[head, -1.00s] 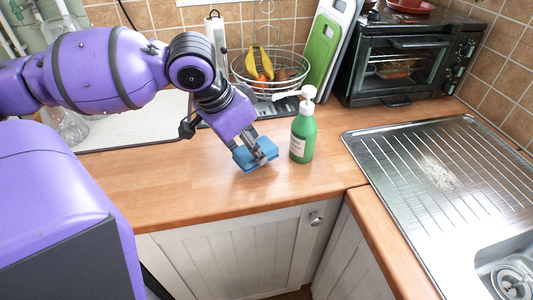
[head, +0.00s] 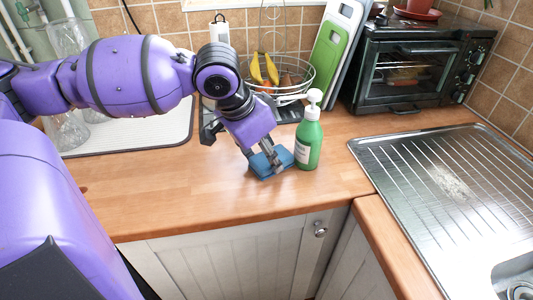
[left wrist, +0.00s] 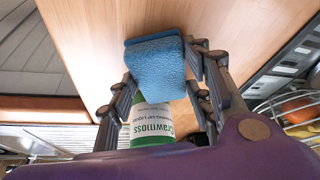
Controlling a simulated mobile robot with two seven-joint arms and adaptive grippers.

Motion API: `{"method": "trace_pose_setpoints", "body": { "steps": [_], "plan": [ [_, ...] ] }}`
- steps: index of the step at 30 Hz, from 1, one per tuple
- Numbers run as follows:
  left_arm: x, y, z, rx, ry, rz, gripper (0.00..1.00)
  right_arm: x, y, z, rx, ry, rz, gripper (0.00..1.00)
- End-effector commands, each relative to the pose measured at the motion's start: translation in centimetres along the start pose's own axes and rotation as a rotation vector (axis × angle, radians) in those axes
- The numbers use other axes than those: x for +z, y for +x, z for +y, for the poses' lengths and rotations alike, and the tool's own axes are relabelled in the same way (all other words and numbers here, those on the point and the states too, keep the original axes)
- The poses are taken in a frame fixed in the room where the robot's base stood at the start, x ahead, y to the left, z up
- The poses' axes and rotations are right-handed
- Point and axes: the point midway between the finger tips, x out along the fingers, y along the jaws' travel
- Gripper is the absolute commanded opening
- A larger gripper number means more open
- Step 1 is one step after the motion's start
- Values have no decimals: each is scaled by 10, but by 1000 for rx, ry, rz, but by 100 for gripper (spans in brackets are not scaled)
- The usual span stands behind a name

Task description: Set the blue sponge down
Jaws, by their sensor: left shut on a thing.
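The blue sponge (head: 266,165) is at the wooden counter, just left of a green soap bottle. My left gripper (head: 272,158) is shut on the sponge, pointing down at it. In the left wrist view the sponge (left wrist: 157,68) sits between the two fingers of the left gripper (left wrist: 165,75). Whether its underside touches the counter I cannot tell. My right gripper is in neither view.
The green soap bottle (head: 308,140) with a white pump stands close to the sponge's right. A wire fruit basket (head: 300,78) and toaster oven (head: 415,68) are behind. A steel draining board (head: 440,175) lies right. The front-left counter (head: 170,200) is clear.

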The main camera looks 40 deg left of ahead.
Motion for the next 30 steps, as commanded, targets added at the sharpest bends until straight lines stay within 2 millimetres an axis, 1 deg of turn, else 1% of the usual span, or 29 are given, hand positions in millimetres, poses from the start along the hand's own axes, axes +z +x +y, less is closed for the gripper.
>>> {"method": "trace_pose_setpoints", "body": {
  "steps": [1,2,5,6,14,17,20,23,27,30],
  "plan": [
    [1,2,0,1,-1,0,29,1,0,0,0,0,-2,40],
    [0,1,0,0,0,0,50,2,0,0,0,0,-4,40],
    [1,1,0,0,0,0,63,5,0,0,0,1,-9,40],
    [1,1,0,0,0,0,65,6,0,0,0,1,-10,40],
    [0,1,0,0,0,0,65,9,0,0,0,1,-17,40],
    [-1,-3,0,-1,1,1,65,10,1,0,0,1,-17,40],
    [-1,-15,-1,-2,0,1,65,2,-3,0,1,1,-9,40],
    [-2,-35,-1,-2,0,1,65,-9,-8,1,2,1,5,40],
    [-3,-68,0,-1,-1,5,65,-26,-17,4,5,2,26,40],
    [-3,-89,0,0,-1,6,65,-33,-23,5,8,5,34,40]
  ]
}}
